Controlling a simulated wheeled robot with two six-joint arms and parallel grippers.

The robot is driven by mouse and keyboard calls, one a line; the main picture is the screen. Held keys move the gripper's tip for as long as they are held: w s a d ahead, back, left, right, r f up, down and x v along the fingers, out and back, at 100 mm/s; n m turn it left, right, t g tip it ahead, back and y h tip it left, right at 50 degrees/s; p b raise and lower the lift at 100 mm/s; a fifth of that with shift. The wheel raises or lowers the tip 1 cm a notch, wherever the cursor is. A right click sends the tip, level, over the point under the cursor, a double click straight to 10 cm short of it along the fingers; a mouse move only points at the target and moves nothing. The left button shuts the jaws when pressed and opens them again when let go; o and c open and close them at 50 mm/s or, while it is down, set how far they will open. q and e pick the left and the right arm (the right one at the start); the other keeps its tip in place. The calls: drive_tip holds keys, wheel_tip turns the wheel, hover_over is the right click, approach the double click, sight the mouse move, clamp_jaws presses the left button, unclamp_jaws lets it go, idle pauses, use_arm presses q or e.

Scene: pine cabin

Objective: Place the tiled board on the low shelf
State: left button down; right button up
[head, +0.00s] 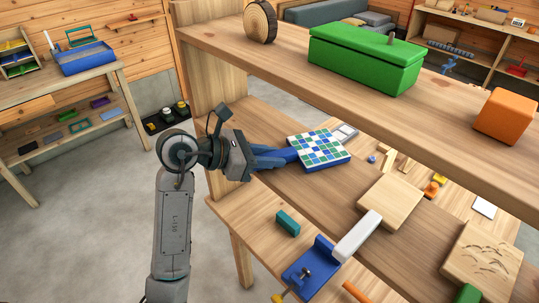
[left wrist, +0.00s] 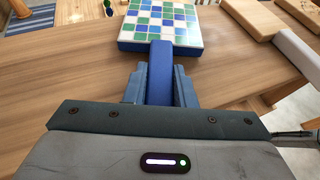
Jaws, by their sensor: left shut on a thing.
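The tiled board (head: 320,149) is a flat square of blue, green and white tiles with a blue handle. It also shows in the left wrist view (left wrist: 165,22), straight ahead of the jaws. My left gripper (head: 262,159) is shut on the blue handle (left wrist: 160,72), one finger on each side. The board lies flat over the low shelf (head: 325,193), towards its left end. I cannot tell whether its underside touches the wood. My right gripper is not in view.
The upper shelf (head: 285,73) overhangs behind, bearing a log slice (head: 260,21), a green box (head: 365,60) and an orange block (head: 506,115). A wooden board with a white handle (head: 357,236) sits to the right. A blue vise (head: 309,268) stands on the bench below.

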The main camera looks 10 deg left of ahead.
use_arm(q)
drive_tip(key=shift+f, duration=0.1)
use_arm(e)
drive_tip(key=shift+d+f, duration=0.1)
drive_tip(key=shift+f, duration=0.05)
use_arm(q)
drive_tip(key=c, duration=1.3)
unclamp_jaws()
drive_tip(key=shift+o, duration=0.9)
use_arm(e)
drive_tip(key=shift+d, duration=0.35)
use_arm(q)
drive_tip(key=shift+a, duration=0.15)
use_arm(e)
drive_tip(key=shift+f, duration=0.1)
use_arm(q)
drive_tip(key=b+v, duration=0.4)
drive_tip(key=v, duration=0.6)
drive_tip(key=shift+s+a, duration=0.2)
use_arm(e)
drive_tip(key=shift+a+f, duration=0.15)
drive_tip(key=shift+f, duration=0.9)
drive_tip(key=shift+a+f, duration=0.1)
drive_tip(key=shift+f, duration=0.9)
